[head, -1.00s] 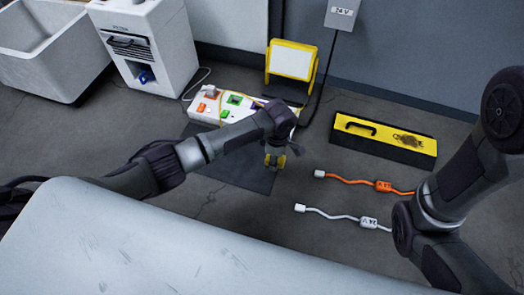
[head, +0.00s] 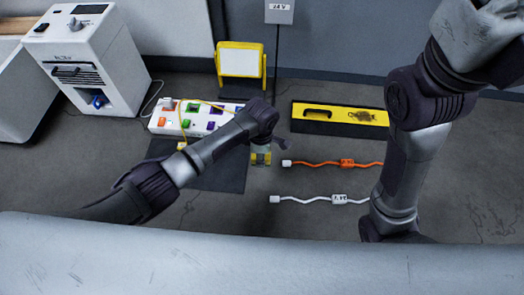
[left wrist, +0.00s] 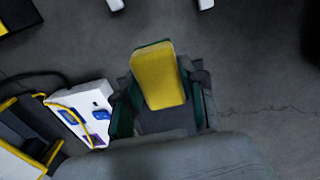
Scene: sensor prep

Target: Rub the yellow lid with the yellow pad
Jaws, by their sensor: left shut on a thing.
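The yellow lid (head: 350,126) tops a long black-sided box on the floor, right of centre in the head view. It has a black handle on its left part and a dark smudge (head: 361,115) on its right part. My left gripper (head: 261,157) is left of the lid and nearer to me, apart from it. It is shut on the yellow pad (left wrist: 158,80), which shows between the fingers in the left wrist view, with green at its sides. My right arm rises at the right, and its gripper is out of view.
An orange cable (head: 325,164) and a white cable (head: 318,200) lie in front of the lid. A white box with coloured sockets (head: 170,128) stands at the left, by a dark mat (head: 225,177). A yellow-framed panel (head: 240,63) stands behind.

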